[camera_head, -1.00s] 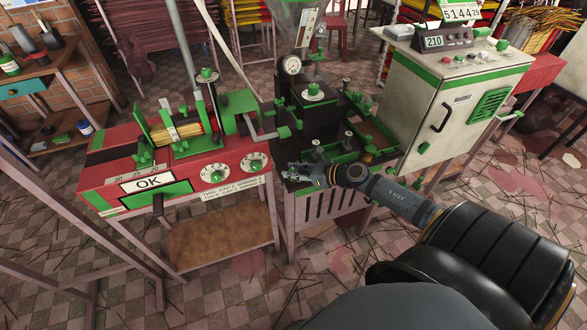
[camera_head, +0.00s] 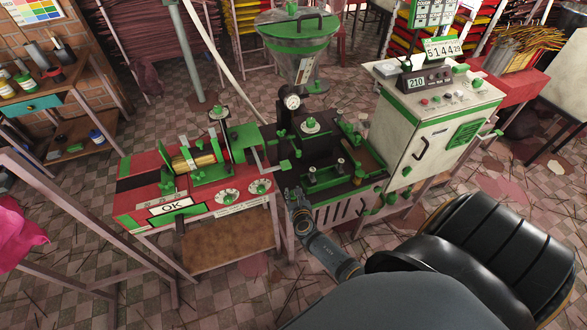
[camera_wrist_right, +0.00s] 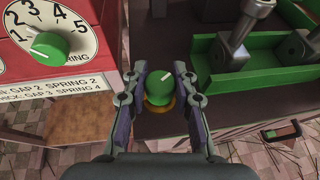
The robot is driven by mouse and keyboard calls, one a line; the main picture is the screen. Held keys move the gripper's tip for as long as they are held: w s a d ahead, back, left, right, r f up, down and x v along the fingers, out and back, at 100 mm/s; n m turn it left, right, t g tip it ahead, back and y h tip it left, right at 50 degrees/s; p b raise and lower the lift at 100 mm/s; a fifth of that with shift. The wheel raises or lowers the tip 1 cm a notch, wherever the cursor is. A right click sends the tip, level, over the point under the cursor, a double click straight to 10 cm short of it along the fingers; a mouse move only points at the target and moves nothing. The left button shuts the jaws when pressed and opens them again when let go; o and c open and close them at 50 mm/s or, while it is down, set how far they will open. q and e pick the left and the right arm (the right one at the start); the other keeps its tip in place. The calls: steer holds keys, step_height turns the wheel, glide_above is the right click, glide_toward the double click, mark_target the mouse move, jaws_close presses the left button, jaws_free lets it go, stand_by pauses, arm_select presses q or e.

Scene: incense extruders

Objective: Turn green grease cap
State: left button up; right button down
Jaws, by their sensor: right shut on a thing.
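In the head view my right gripper (camera_head: 293,196) is at the front left corner of the dark machine, where the cap itself cannot be made out. My left gripper is not in view.
A red bench (camera_head: 140,172) with a numbered dial and green knob (camera_wrist_right: 46,47) stands just left of the cap. A green tray (camera_wrist_right: 222,67) with metal posts lies to the right. A cream cabinet (camera_head: 437,125) stands farther right.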

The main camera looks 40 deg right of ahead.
steer(key=m+g+h, duration=0.1)
steer(key=m+h, duration=0.2)
steer(key=shift+w+a+g+b, duration=0.1)
steer(key=shift+w+g+b, duration=0.05)
steer(key=shift+g+b, duration=0.15)
steer(key=m+g+h+b, duration=0.2)
steer(key=m+g+h, duration=0.1)
steer(key=shift+f+m, duration=0.15)
steer(key=shift+m, duration=0.15)
steer(key=m+g+h+b, duration=0.1)
steer(key=m+g+b, duration=0.2)
steer(key=b, duration=0.1)
steer(key=m+g+h+b, duration=0.1)
steer(key=m+g+b, duration=0.2)
steer(key=g+b, duration=0.1)
steer(key=shift+h, duration=0.3)
steer(key=shift+m+g+b, duration=0.95)
steer(key=shift+m+g, duration=0.15)
steer(key=shift+r, duration=0.2)
steer(key=c, duration=1)
jaws_free()
steer(key=shift+c, duration=0.2)
